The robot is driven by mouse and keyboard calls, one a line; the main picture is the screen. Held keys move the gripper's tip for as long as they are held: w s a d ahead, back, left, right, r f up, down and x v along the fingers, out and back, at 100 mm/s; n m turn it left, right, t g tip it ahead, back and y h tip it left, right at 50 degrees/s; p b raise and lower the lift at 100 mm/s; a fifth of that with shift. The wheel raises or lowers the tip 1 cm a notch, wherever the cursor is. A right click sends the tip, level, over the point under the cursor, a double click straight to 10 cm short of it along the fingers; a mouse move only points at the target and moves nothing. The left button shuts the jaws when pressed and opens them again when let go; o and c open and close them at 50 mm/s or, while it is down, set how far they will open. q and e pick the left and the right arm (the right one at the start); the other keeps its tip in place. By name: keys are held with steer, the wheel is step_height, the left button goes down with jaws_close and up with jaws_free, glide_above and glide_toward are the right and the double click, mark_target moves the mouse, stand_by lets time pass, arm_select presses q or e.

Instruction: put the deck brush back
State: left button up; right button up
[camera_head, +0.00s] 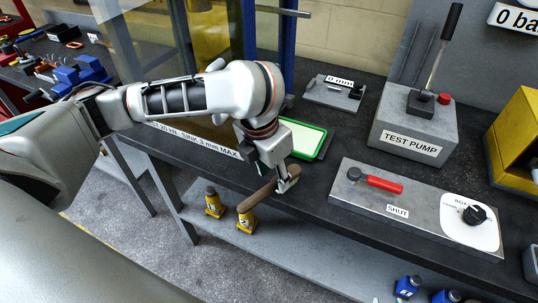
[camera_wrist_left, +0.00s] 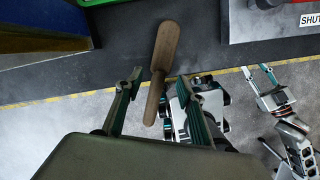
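A brown wooden piece that looks like the deck brush's handle (camera_head: 257,194) shows at the bench's front edge in the head view. No bristles can be made out. My left gripper (camera_head: 289,183) is at its upper right end, pointing down. In the left wrist view the wooden handle (camera_wrist_left: 164,50) lies between the two fingers of my left gripper (camera_wrist_left: 156,80), with a gap on each side. The fingers are apart, so it does not look gripped. My right gripper (camera_wrist_left: 264,78) shows small at the right of the wrist view, with its fingers spread and empty.
A green-rimmed tray (camera_head: 308,140) lies behind the gripper. A grey panel with a red-handled lever (camera_head: 380,184) and the test pump (camera_head: 415,130) stand to the right. Yellow bottle jacks (camera_head: 215,205) stand on the lower shelf. The bench front (camera_head: 310,205) is bare.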

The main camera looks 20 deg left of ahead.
mark_target(269, 187)
arm_select(q)
steer(key=r, duration=0.4)
steer(key=s+r+p, duration=0.1)
steer(key=r, duration=0.1)
steer(key=shift+a, duration=0.2)
steer(key=shift+s+r, duration=0.25)
steer(key=shift+r, duration=0.55)
arm_select(e)
steer(key=shift+s+d+f+h, duration=0.15)
steer(key=shift+s+d, duration=0.05)
steer(key=shift+d, duration=0.2)
steer(key=shift+s+d+f+h, duration=0.1)
steer(key=shift+s+d+h, duration=0.05)
steer(key=shift+d, duration=0.2)
steer(key=shift+a+r, duration=0.1)
steer(key=shift+r, duration=0.05)
